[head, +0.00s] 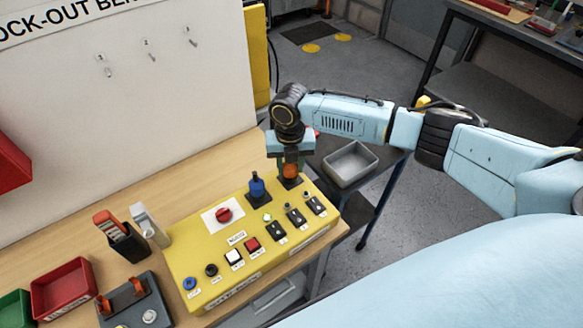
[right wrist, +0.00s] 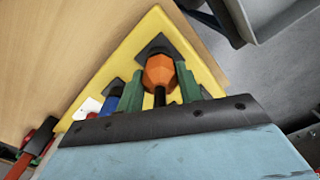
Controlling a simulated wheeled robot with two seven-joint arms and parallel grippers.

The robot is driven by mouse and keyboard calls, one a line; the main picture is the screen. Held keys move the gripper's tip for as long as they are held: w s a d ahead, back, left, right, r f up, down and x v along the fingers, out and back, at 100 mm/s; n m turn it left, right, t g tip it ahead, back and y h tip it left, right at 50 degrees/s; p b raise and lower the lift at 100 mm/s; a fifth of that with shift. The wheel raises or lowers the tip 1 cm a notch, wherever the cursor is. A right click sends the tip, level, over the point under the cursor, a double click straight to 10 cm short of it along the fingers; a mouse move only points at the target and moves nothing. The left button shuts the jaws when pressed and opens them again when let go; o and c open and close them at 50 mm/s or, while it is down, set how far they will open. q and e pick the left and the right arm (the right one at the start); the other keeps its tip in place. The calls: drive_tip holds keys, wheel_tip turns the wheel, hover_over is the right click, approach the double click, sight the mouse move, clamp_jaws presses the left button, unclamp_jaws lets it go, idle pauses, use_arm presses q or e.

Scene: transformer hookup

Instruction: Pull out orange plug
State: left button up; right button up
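The orange plug (head: 290,171) stands upright on a black square socket plate at the far right corner of the yellow panel (head: 215,252). My right gripper (head: 290,160) points down over it. In the right wrist view, the green fingers of my right gripper (right wrist: 159,82) lie on both sides of the orange plug (right wrist: 159,72), very close to it. Whether they press on it cannot be told. A dark stem runs from the plug towards the gripper. A blue plug (head: 257,187) stands in the socket to its left. My left gripper is not in view.
The panel also holds a red rotary knob (head: 224,214), several buttons and black switches. A grey bin (head: 350,165) stands on a dark cart beyond the table's right edge. Red padlocks and trays, including a red tray (head: 64,289), lie at the left.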

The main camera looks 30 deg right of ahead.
drive_tip(key=c, duration=0.5)
drive_tip(key=shift+r, duration=0.15)
drive_tip(key=shift+r+p, duration=0.35)
drive_tip(key=shift+p, duration=0.15)
drive_tip(key=shift+r+p, duration=1.3)
drive_tip(key=shift+p, duration=0.1)
wheel_tip(320, 180, up, 2)
drive_tip(key=shift+r+p, duration=0.25)
drive_tip(key=shift+p, duration=1)
drive_tip(key=shift+r+p, duration=0.95)
drive_tip(key=shift+r, duration=0.25)
